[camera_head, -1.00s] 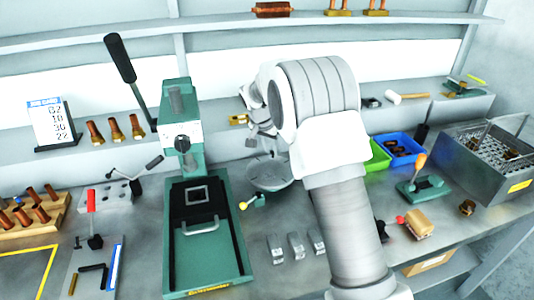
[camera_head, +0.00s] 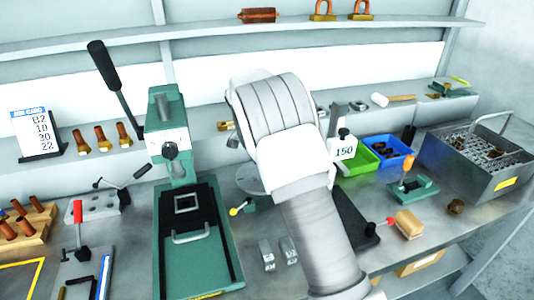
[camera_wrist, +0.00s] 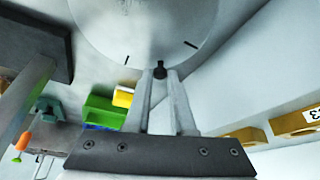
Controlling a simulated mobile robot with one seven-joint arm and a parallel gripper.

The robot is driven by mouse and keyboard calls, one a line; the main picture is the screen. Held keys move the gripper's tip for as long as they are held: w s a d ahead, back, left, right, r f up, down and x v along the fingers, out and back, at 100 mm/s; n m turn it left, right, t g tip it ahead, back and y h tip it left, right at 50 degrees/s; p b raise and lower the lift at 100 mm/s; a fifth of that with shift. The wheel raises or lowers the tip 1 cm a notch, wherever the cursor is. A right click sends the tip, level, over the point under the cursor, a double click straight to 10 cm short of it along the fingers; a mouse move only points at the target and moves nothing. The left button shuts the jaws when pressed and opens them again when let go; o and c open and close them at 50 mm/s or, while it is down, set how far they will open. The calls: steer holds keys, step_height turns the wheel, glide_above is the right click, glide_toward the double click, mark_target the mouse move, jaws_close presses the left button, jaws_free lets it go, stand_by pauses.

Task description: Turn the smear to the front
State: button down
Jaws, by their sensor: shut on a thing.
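A round grey disc (camera_wrist: 140,25) fills the top of the wrist view, with a short dark mark on it at each side. My gripper (camera_wrist: 160,75) is shut on a small black knob (camera_wrist: 159,69) at the disc's near edge. In the head view a round grey plate (camera_head: 249,184) shows beside the green press, partly behind my arm. My fingertips are hidden there by the arm. I cannot make out a smear on the visible part of the disc.
The green press (camera_head: 190,235) with its long black lever stands left of my arm. A yellow-knobbed lever (camera_head: 238,210) lies close by the plate. A white device marked 150 (camera_head: 343,147), green and blue bins (camera_head: 386,150) and a metal basket (camera_head: 480,160) stand to the right.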

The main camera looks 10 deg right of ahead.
steer(key=shift+s+f, duration=0.1)
steer(key=c, duration=0.8)
jaws_free()
steer(key=p+v, duration=0.1)
steer(key=v, duration=1.6)
steer(key=shift+r, duration=0.3)
